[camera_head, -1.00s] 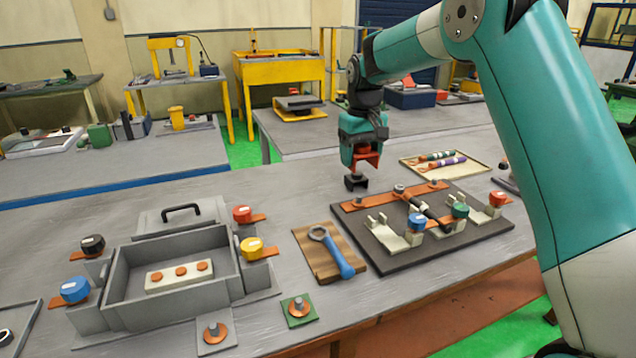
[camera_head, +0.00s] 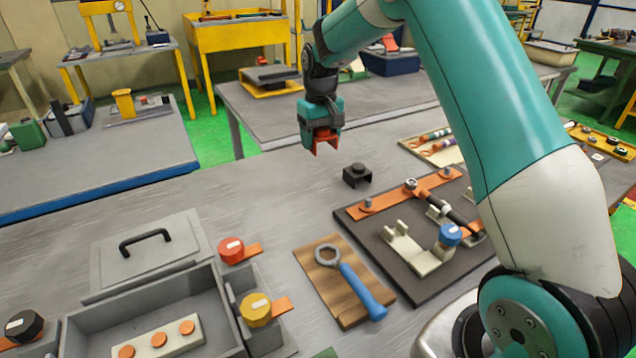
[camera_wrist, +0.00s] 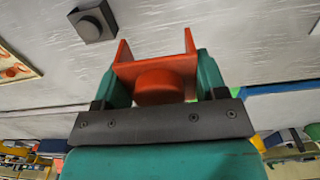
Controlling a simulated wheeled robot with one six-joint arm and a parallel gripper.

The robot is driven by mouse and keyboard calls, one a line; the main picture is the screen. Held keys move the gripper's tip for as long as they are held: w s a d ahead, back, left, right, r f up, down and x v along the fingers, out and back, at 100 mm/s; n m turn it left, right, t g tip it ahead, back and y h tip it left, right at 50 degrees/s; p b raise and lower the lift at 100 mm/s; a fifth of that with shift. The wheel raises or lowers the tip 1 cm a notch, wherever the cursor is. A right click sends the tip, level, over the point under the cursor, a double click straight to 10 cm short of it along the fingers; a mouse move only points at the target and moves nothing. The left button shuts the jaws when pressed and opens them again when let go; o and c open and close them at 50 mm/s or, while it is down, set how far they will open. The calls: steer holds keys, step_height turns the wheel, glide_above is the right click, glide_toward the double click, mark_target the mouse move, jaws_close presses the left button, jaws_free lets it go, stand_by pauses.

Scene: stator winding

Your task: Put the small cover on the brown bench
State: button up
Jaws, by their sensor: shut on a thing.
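My gripper (camera_head: 323,130) is shut on a red-orange U-shaped cover with a round knob (camera_head: 326,147), held in the air above the grey table (camera_head: 240,180). In the wrist view the red cover (camera_wrist: 158,85) sits between the fingers, its open side facing away from my gripper. A similar black cover with a round knob (camera_head: 357,175) stands upright on the table, to the right of and below my gripper in the picture. It also shows in the wrist view (camera_wrist: 93,22), apart from the held cover. I cannot tell which bench is the brown one.
A dark board with clips and orange strips (camera_head: 385,250), a wooden board (camera_head: 315,285) with a blue-handled wrench, and a grey box (camera_head: 75,335) occupy the near table. A tray of tools (camera_head: 413,143) lies right. Bare table surrounds the black cover on its left.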

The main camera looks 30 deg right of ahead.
mark_target(320, 194)
step_height(320, 194, down, 14)
steer(key=shift+a+p, duration=0.1)
steer(key=shift+p, duration=0.9)
steer(key=shift+f, duration=0.2)
steer(key=o, duration=0.9)
steer(key=shift+r, duration=0.1)
steer(key=shift+r, duration=0.1)
